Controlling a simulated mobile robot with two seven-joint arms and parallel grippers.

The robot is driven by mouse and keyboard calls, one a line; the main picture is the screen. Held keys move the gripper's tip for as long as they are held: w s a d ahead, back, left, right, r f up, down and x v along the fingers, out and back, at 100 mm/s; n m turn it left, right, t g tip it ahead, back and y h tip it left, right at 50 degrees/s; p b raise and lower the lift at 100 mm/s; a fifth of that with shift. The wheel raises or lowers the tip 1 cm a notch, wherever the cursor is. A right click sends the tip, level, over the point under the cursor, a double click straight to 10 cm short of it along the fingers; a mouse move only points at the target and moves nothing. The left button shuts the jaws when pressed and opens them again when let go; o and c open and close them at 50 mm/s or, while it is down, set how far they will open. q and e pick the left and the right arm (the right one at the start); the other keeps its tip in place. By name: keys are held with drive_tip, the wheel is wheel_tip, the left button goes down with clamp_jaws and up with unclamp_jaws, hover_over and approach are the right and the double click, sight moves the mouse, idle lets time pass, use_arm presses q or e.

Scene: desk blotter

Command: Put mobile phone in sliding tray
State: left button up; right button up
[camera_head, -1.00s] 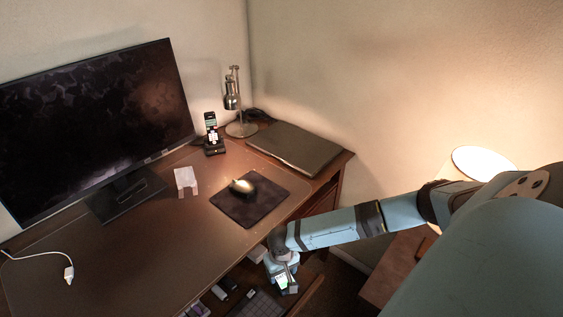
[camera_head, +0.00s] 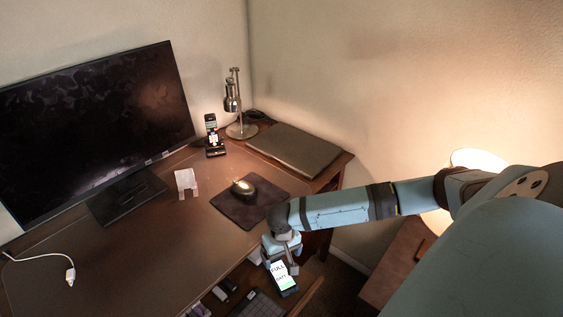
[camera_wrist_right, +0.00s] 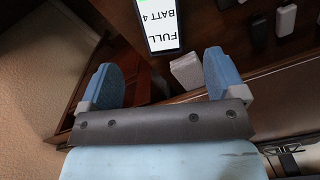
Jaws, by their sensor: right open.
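The mobile phone (camera_head: 284,277), black with a lit white screen, is just below my right gripper (camera_head: 281,252) in the head view. In the right wrist view the phone (camera_wrist_right: 158,22) lies beyond the open fingertips of my right gripper (camera_wrist_right: 160,72), apart from both blue fingers. The sliding tray (camera_head: 303,296) is pulled out under the desk's front edge. The phone is over or in its right part; I cannot tell whether it rests on the tray floor. My left gripper is not in view.
The tray holds a keyboard (camera_head: 258,304) and several small items (camera_head: 224,290). The desk above carries a mouse (camera_head: 243,187) on a mouse pad (camera_head: 240,212), a monitor (camera_head: 95,125), a lamp (camera_head: 232,100) and a closed laptop (camera_head: 293,150). A white block (camera_wrist_right: 185,70) is close to the right finger.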

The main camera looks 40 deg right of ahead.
drive_tip(key=s+a+n+t+y, duration=0.1)
drive_tip(key=a, duration=0.3)
drive_tip(key=a+f+n+t+y, duration=0.1)
drive_tip(key=a, duration=0.4)
drive_tip(key=s+a+f+n+y, duration=0.1)
drive_tip(key=a, duration=0.4)
drive_tip(key=shift+s+n+t+y, duration=0.3)
drive_tip(key=shift+t, duration=0.1)
drive_tip(key=a+t, duration=0.1)
drive_tip(key=a, duration=0.1)
drive_tip(key=s+a+n+t+y, duration=0.1)
drive_tip(key=a, duration=0.1)
drive_tip(key=s+a, duration=0.1)
drive_tip(key=a, duration=0.1)
drive_tip(key=shift+s+a+t+y, duration=0.15)
drive_tip(key=shift+a+t+y, duration=0.1)
drive_tip(key=shift+t+y, duration=0.15)
drive_tip(key=s+t, duration=0.2)
drive_tip(key=s+a+n+t, duration=0.1)
drive_tip(key=shift+r, duration=0.3)
drive_tip(key=s+d, duration=0.1)
drive_tip(key=s+d+t+h, duration=0.1)
drive_tip(key=s+n+t+h, duration=0.1)
drive_tip(key=s, duration=0.1)
drive_tip(key=shift+s+d, duration=0.1)
drive_tip(key=shift+d, duration=0.3)
